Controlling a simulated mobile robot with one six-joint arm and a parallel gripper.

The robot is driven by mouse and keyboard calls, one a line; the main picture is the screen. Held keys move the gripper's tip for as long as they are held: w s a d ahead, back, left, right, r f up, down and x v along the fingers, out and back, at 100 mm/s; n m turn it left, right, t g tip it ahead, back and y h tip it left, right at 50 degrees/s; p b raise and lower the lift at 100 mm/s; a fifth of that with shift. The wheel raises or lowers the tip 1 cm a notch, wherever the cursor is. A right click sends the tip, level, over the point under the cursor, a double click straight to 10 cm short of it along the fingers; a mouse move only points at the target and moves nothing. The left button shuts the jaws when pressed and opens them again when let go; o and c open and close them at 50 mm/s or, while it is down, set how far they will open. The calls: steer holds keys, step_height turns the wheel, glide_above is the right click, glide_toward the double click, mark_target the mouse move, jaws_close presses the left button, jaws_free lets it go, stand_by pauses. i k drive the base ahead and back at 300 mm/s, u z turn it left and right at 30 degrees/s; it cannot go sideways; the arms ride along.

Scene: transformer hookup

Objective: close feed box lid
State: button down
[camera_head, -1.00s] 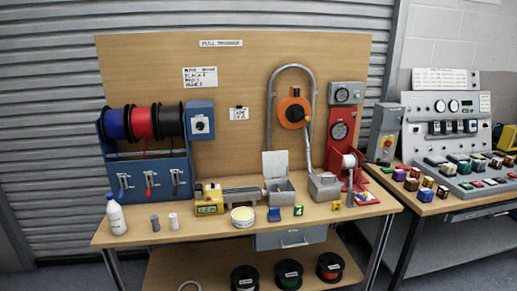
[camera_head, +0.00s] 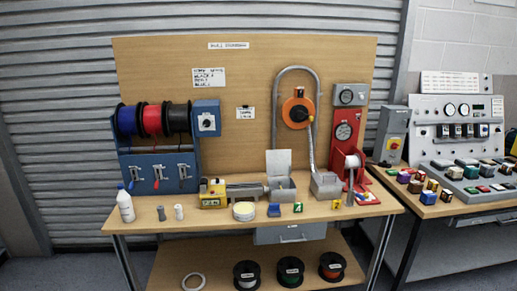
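The feed box (camera_head: 281,190) is a small grey metal box on the wooden bench, right of centre. Its lid (camera_head: 279,162) stands open, roughly upright at the back of the box. A grey conduit tube (camera_head: 276,110) arches above, and its right leg comes down to a second grey box with a handle (camera_head: 325,186) beside the feed box. My gripper is not in view, so its state does not show.
A yellow device (camera_head: 213,194) with a grey cylinder stands left of the feed box. A round tin (camera_head: 244,211) and small coloured blocks (camera_head: 298,208) lie in front. A red winch stand (camera_head: 346,150) is at right. A control desk (camera_head: 462,150) stands further right.

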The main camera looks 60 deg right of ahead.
mark_target(278, 160)
steer(key=z, duration=0.7)
steer(key=k, duration=0.1)
steer(key=u, duration=1.05)
steer(key=i, duration=0.75)
steer(key=u, duration=1)
steer(key=k, duration=0.1)
steer(key=z, duration=2.6)
